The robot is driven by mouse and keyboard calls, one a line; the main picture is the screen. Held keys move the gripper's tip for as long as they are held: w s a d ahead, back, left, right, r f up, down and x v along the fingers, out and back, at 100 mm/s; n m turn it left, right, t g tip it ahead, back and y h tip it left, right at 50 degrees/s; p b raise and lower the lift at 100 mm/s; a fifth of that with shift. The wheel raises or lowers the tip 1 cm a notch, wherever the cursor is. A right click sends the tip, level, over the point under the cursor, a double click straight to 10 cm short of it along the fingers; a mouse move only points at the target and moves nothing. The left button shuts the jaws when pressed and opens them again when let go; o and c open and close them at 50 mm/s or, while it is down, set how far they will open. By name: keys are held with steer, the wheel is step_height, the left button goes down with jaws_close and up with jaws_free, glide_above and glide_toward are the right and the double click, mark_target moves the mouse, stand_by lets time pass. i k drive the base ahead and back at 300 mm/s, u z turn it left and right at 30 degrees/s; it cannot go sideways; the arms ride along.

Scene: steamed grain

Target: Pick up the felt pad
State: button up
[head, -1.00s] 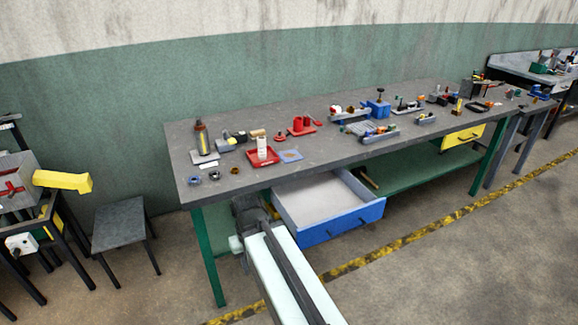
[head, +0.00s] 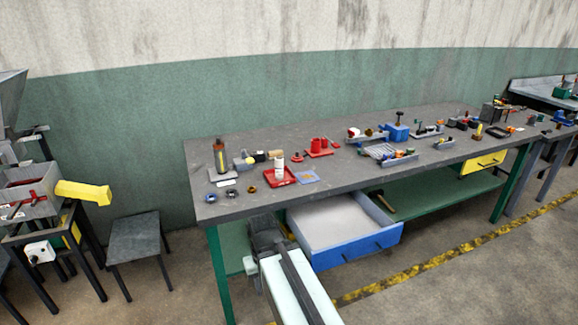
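I cannot tell for sure which thing is the felt pad. A pale flat piece (head: 222,180) lies under and beside a dark bottle at the left end of the bench. My gripper (head: 266,232) is at the far end of my arm, in front of the bench's front edge and left of the open drawer, below the tabletop. It is apart from both flat pieces. Its fingers are too small and dark to read.
The grey workbench (head: 330,185) carries a red tray (head: 276,179) with a white bottle, several metal rings, red parts and blue holders. An open blue drawer (head: 358,243) juts out below the top. A stool (head: 135,238) and a machine with a yellow chute (head: 84,191) stand left.

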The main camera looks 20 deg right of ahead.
mark_target(271, 155)
steer(key=z, duration=2)
steer(key=i, duration=1.5)
steer(key=u, duration=3.7)
steer(key=i, duration=1.05)
steer(key=u, duration=0.05)
